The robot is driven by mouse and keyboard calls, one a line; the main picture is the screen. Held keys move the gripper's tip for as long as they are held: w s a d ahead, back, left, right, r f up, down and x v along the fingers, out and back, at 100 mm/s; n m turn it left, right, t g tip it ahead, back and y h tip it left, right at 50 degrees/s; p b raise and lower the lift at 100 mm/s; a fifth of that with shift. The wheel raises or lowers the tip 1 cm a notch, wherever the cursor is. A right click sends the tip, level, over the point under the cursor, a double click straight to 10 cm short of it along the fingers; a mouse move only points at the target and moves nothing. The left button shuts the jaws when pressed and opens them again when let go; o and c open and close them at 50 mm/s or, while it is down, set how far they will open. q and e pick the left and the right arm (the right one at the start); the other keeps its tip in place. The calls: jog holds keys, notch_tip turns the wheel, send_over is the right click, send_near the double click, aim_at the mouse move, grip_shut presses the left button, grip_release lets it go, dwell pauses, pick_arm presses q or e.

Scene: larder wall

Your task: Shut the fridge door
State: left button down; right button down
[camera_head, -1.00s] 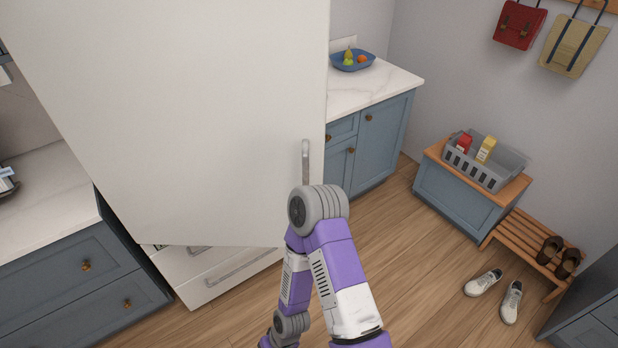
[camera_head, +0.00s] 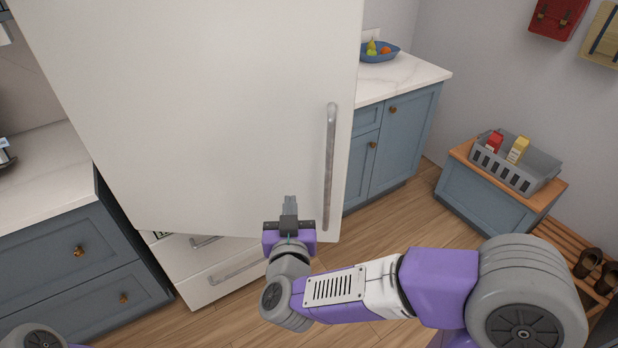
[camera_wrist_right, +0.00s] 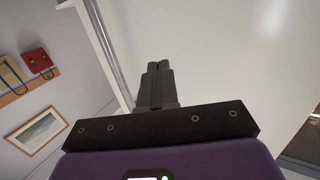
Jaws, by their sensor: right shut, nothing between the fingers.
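The fridge door (camera_head: 210,120) is a large white panel that fills the upper middle of the head view. It stands ajar, its lower edge jutting out over the drawers beneath. Its long grey handle (camera_head: 330,165) runs upright near the door's right edge. My right gripper (camera_head: 290,203) is shut and empty, pointing at the lower part of the door, left of the handle. In the wrist view the shut fingers (camera_wrist_right: 158,70) point up along the white door face (camera_wrist_right: 235,50). I cannot tell whether they touch it. My left gripper is out of view.
White drawers (camera_head: 215,283) sit under the door. Blue cabinets with pale counters flank the fridge, left (camera_head: 70,245) and right (camera_head: 405,130). A grey crate (camera_head: 515,165) stands on a bench at right. Wooden floor (camera_head: 400,228) is open between.

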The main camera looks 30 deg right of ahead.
jog(key=s+d+r+m+h, duration=0.1)
jog(key=s+d+r+h, duration=0.1)
jog(key=s, duration=0.1)
jog(key=p, duration=0.3)
send_near(309, 153)
jog(key=x, duration=0.5)
jog(key=shift+d, duration=0.2)
jog(key=shift+b+x, duration=0.3)
jog(key=shift+x, duration=0.55)
jog(key=shift+a, duration=0.1)
jog(key=shift+w, duration=0.15)
